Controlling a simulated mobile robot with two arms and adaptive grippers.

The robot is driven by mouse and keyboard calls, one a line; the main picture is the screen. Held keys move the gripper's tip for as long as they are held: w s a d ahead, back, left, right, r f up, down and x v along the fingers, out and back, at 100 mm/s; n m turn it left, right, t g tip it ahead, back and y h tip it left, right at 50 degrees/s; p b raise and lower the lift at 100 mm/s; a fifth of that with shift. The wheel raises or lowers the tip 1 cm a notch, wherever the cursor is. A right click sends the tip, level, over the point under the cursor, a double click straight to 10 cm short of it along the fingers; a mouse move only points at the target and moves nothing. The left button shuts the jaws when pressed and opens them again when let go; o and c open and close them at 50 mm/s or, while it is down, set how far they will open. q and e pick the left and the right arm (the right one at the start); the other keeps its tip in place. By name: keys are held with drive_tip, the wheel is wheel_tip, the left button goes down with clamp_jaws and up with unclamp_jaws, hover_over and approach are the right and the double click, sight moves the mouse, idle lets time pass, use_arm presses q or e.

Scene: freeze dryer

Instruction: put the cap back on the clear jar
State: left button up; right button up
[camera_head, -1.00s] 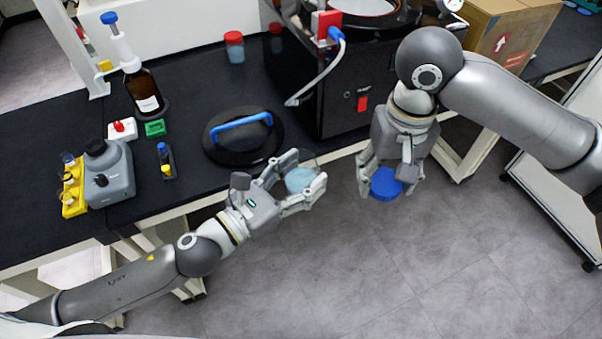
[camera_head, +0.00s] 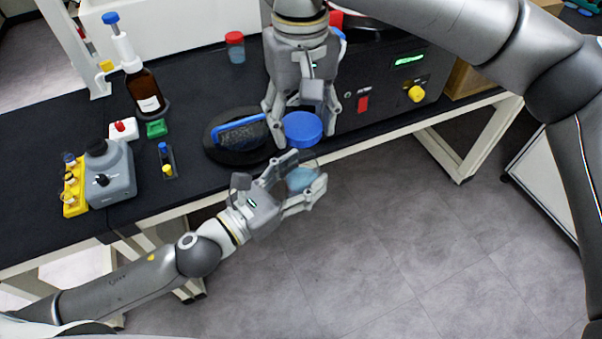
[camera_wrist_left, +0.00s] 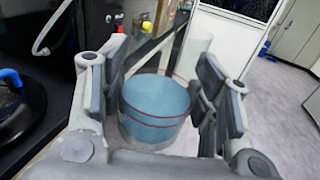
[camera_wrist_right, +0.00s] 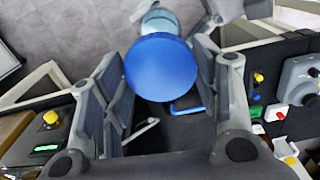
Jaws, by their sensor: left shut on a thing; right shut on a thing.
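The clear jar (camera_head: 301,180), with light blue contents, is held in my left gripper (camera_head: 293,184) in front of the bench edge. In the left wrist view the jar (camera_wrist_left: 155,108) stands between the two fingers, its top uncapped. The blue cap (camera_head: 302,128) is held in my right gripper (camera_head: 303,122), above and toward the bench from the jar in the head view. In the right wrist view the cap (camera_wrist_right: 161,67) sits between the fingertips, and part of the jar (camera_wrist_right: 158,22) shows just beyond it. Cap and jar appear apart.
A black round lid with a blue handle (camera_head: 240,131) lies on the bench beside my right gripper. The freeze dryer (camera_head: 385,95) stands behind. A brown bottle (camera_head: 146,95), a grey container (camera_head: 112,172) and a red-capped jar (camera_head: 235,47) stand on the bench. Floor in front is clear.

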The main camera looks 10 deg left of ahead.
sight(302, 160)
drive_tip(key=shift+f, duration=0.1)
drive_tip(key=shift+f, duration=1.95)
drive_tip(key=shift+s+d, duration=0.1)
drive_tip(key=shift+s, duration=0.15)
drive_tip(key=shift+f, duration=0.1)
drive_tip(key=shift+w+f, duration=0.1)
drive_tip(key=shift+f, duration=0.8)
drive_tip(key=shift+f, duration=0.55)
